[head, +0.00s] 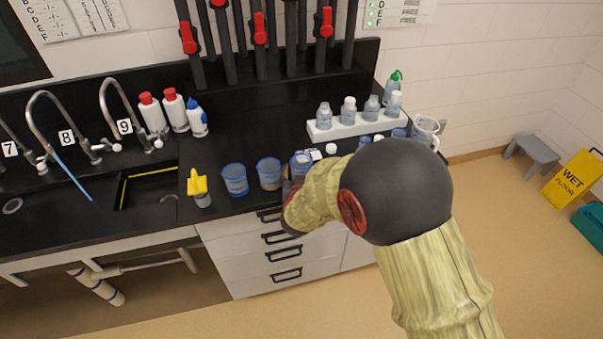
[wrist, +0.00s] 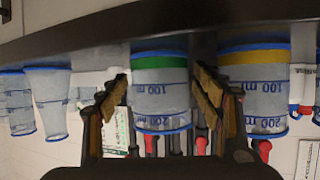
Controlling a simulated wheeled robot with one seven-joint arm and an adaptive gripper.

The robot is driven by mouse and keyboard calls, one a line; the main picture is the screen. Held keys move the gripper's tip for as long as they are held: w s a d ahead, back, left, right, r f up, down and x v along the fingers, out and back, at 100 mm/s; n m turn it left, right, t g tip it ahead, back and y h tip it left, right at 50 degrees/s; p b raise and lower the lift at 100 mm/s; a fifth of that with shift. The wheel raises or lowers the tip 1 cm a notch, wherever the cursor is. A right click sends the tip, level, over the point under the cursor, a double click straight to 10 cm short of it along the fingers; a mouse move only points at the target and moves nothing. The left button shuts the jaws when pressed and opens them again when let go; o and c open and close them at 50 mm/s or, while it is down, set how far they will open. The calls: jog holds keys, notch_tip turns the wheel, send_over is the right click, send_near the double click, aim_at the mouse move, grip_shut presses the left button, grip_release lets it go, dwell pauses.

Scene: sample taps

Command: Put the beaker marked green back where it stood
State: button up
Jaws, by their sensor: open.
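The beaker with the green band (wrist: 160,90) is upright on the black counter, with the wrist picture upside down. My gripper (wrist: 162,95) is open, with one finger on each side of this beaker; I cannot tell whether they touch it. In the head view my arm partly covers a blue-rimmed beaker (head: 301,161) at the front edge, apparently the same one; its band does not show there. My gripper (head: 291,188) is mostly hidden behind my arm in that view. A beaker with a yellow band (wrist: 255,85) stands close beside it.
Blue-rimmed beakers (head: 235,180) (head: 269,173) stand left of it in the head view. Several more stand to the right, near a white rack (head: 345,127) of bottles. A yellow-topped bottle (head: 198,188) and sinks (head: 145,188) lie left. Red-handled pipes (head: 260,30) rise behind.

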jog(key=p+v, duration=0.3)
jog(key=v, duration=0.9)
jog(key=s+d+r+n+g+y, duration=0.1)
jog(key=s+d+r+g+y, duration=0.15)
jog(key=r, duration=0.45)
jog(key=s+d+r+g+y, duration=0.1)
jog(key=s+d+r, duration=0.25)
jog(key=r, duration=0.45)
jog(key=s+d+r+g+h, duration=0.1)
jog(key=s+d+r+g, duration=0.1)
jog(key=s+d, duration=0.5)
jog(key=s+d+r+g+h, duration=0.1)
jog(key=s+d, duration=0.6)
jog(key=s, duration=0.7)
jog(key=shift+r+m+g+h, duration=0.3)
jog(key=shift+r+g+h, duration=0.05)
jog(key=shift+g+h, duration=0.3)
jog(key=shift+w+a, duration=0.1)
jog(key=shift+c, duration=0.9)
